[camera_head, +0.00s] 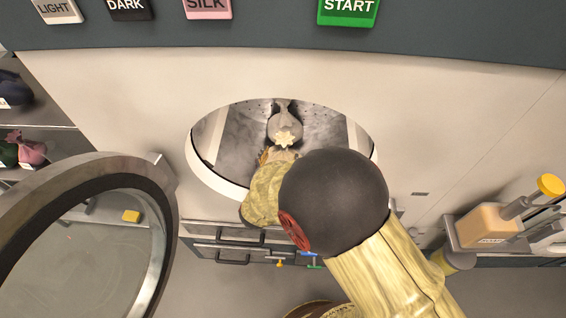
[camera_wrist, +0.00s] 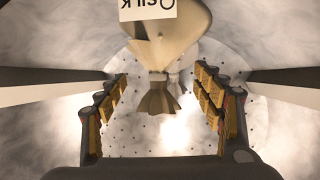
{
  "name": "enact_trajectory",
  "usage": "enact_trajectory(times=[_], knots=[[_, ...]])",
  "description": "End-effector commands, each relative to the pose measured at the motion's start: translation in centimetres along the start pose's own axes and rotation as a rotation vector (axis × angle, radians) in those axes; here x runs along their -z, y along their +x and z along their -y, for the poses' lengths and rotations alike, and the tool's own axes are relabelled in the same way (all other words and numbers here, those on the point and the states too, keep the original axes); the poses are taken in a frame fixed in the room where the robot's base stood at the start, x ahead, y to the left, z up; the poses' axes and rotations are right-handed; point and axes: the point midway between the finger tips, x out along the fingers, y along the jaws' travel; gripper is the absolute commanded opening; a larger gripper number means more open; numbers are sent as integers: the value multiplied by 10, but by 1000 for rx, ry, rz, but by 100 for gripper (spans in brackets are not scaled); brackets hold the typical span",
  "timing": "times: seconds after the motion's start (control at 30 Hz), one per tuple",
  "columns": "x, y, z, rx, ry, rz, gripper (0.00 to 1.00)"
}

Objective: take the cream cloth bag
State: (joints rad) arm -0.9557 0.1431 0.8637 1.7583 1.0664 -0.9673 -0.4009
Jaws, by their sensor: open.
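The cream cloth bag (camera_head: 285,122) is inside the round drum opening of a machine, near the back in the head view. In the wrist view the bag (camera_wrist: 170,45) hangs into the picture from the top, with its gathered neck and frilled end (camera_wrist: 157,97) towards me and a white tag reading SILK, seen upside down. My gripper (camera_wrist: 160,92) is open, one padded finger on each side of the neck, with visible gaps; I see no contact. In the head view my gripper (camera_head: 278,156) is mostly hidden behind my own arm, at the drum opening just below the bag.
The open round door (camera_head: 165,215) stands at the left. Labelled buttons, including a green START (camera_head: 348,10), sit above. Dark and pink bags lie on shelves at the far left. A dispenser (camera_head: 487,226) stands at the right.

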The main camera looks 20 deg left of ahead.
Motion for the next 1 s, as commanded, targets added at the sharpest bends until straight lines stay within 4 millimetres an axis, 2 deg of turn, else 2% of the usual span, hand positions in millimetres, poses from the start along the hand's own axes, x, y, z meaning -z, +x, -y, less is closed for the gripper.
enact_trajectory(times=[0.43, 0.67, 1.0], knots=[[0, 51, 0, -1, 1, 1, 68], [2, 51, 0, 1, 0, 1, 67], [2, 51, 0, 1, 0, 1, 48]])
